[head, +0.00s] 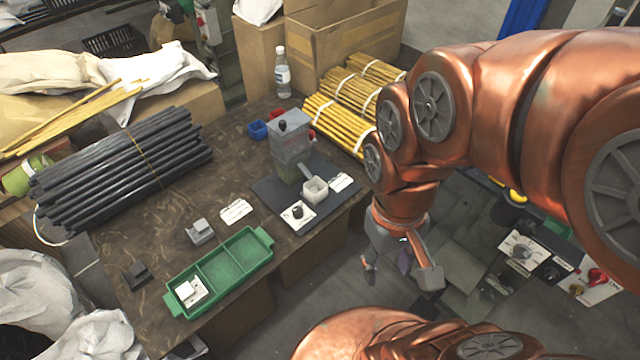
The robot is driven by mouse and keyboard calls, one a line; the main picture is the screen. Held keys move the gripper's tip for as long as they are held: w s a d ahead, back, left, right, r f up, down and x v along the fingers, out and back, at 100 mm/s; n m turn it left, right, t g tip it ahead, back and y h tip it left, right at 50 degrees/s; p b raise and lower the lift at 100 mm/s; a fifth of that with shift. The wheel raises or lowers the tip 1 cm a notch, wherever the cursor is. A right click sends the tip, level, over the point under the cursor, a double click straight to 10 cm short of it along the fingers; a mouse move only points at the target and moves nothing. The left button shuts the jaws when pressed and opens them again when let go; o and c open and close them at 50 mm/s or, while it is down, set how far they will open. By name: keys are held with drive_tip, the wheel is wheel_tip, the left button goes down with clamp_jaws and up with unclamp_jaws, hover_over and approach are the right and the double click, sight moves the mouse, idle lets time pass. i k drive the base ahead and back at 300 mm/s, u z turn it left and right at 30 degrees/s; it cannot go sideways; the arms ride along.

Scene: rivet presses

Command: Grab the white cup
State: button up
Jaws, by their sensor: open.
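A small off-white, cup-like piece (315,189) with an angular rim and a grey handle-like part sits on the dark base plate of the grey press (290,145). It is the thing here that looks most like the white cup, and its inside is too small to make out. My gripper (401,277) points down, open and empty, beyond the table's right edge. It is to the right of the cup-like piece, lower in the picture, and clearly apart from it.
On the brown table (165,235) lie a green tray (222,268) holding a white piece, black rods (120,165), yellow rods (340,122) and a bottle (282,75). A knobbed block (297,214) stands close to the cup-like piece. A control panel (540,250) is at right.

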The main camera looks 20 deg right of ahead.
sight(315, 189)
drive_tip(key=u, duration=0.05)
drive_tip(key=k, duration=0.5)
drive_tip(key=u, duration=1.8)
drive_tip(key=i, duration=1.15)
drive_tip(key=z, duration=2)
